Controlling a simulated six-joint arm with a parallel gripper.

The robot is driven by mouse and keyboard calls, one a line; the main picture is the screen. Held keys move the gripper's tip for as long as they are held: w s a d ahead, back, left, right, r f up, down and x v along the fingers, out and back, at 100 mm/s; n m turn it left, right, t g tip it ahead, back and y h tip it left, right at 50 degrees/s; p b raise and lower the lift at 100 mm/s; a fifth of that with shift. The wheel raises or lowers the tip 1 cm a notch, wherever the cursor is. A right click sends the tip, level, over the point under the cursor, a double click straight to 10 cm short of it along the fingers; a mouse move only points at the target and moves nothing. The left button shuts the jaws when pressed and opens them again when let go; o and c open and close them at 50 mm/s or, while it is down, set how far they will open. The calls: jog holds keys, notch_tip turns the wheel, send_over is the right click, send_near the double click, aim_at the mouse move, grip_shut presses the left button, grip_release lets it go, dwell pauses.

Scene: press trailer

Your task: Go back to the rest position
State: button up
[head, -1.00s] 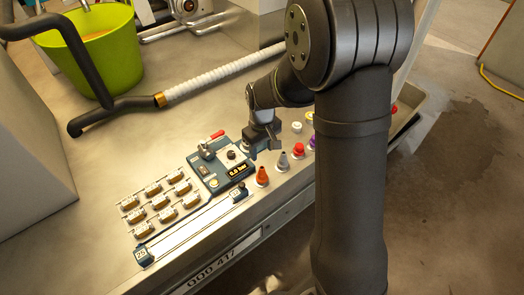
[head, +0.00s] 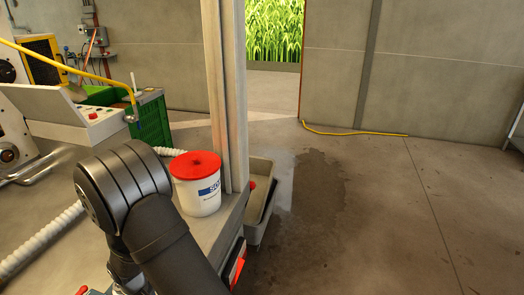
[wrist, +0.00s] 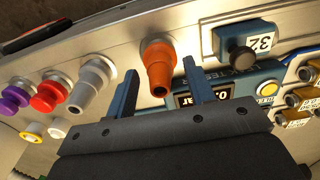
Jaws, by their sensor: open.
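My gripper (wrist: 162,88) shows in the wrist view with its two blue-grey fingers spread apart and nothing held between them. An orange stepped nozzle (wrist: 158,67) lies beyond the fingers, in line with the gap; I cannot tell how far off it is. A grey nozzle (wrist: 92,86) is left of the fingers. The teal pressure panel (wrist: 228,88) with a dark display is behind the right finger. In the head view my arm reaches down at the lower left, and the gripper is out of sight there.
Red (wrist: 48,95) and purple (wrist: 14,98) caps sit further left in the wrist view. In the head view a white bucket with a red lid (head: 196,183) stands beside a pale post (head: 224,95). A grey bin (head: 257,200) is right of it. Open, partly wet floor (head: 400,210) lies further right.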

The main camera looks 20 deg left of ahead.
jog(key=shift+f, duration=0.55)
jog(key=shift+r, duration=1.2)
jog(key=shift+f, duration=0.1)
